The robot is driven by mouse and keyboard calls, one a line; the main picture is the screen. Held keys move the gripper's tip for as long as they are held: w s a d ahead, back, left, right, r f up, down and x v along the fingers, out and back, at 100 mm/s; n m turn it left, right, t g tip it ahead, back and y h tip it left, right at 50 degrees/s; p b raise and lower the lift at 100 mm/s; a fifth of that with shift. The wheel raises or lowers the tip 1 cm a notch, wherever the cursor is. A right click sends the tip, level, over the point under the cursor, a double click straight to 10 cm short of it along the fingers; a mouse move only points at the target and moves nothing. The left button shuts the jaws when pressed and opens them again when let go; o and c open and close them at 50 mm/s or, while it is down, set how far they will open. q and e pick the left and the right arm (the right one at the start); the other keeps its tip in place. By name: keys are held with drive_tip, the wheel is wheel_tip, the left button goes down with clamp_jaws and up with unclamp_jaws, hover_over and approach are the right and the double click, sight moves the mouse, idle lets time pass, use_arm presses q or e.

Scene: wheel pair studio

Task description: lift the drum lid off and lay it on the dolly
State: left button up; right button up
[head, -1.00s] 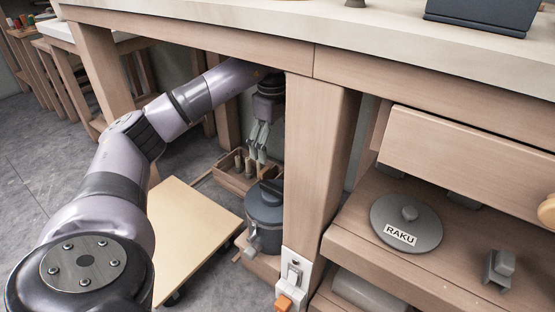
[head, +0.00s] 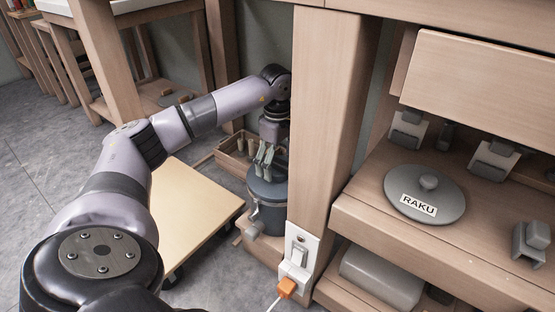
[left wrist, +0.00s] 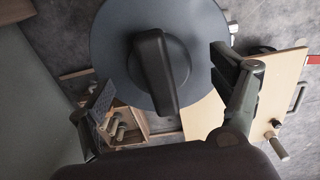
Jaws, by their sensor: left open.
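The grey drum (head: 268,218) stands low behind the bench post. Its dark round lid (head: 257,191) sits on top and fills the upper middle of the left wrist view (left wrist: 110,45). A raised bar handle (left wrist: 155,70) crosses the lid's middle. My left gripper (head: 264,165) is open, pointing down just above the lid. The dolly (head: 190,220), a flat pale board on casters, is left of the drum with a bare top. My right gripper is not in view.
A wooden tool box (head: 232,163) is behind the drum. A grey lid marked RAKU (head: 425,193) lies on the right shelf.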

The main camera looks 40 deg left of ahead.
use_arm(q)
drive_tip(key=shift+c, duration=0.4)
drive_tip(key=c, duration=1.2)
drive_tip(key=shift+s+f, duration=0.1)
drive_tip(key=shift+s, duration=0.05)
clamp_jaws()
